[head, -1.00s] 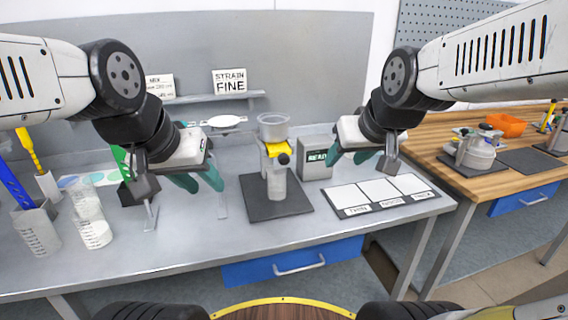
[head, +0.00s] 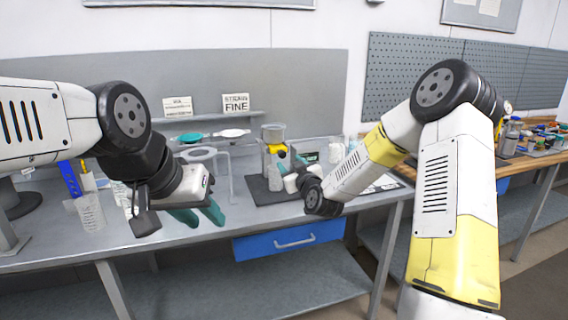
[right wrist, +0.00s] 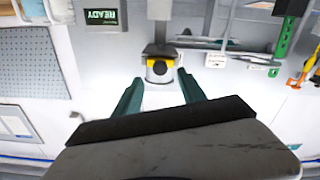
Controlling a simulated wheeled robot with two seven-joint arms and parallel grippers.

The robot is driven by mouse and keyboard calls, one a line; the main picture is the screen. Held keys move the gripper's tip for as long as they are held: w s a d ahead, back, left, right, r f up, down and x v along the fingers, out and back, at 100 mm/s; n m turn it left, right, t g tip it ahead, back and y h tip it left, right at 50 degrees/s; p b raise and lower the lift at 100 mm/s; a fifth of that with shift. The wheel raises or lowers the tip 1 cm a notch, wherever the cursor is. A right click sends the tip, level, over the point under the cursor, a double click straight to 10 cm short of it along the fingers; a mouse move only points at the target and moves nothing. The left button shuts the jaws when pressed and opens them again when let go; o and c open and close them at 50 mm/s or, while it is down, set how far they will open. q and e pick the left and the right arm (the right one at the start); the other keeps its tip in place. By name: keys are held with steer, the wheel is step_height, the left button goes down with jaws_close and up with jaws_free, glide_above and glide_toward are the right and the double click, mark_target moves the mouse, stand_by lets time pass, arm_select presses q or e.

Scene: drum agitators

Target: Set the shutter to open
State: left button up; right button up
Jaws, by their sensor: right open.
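The device (head: 273,133) stands on a dark mat on the grey bench, with a clear cup on top and a yellow section below it. My right arm partly hides it in the head view. In the right wrist view, which looks upside down, the yellow part with a round black knob (right wrist: 158,70) lies just beyond and between the fingertips. My right gripper (right wrist: 160,88) is open, with nothing visibly held; it also shows in the head view (head: 291,162) close to the device. My left gripper (head: 200,215) is open and empty over the bench's front edge, left of the device.
A READY box (right wrist: 105,17) stands beside the device. A ring stand (head: 200,153) is to its left, and teal and white strainers (head: 188,137) lie near the shelf. Clear beakers (head: 90,211) stand at the far left. The bench between stand and beakers is partly hidden by my left arm.

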mark_target(283, 156)
steer(key=shift+x, duration=3.9)
steer(key=shift+f, duration=0.1)
jaws_close()
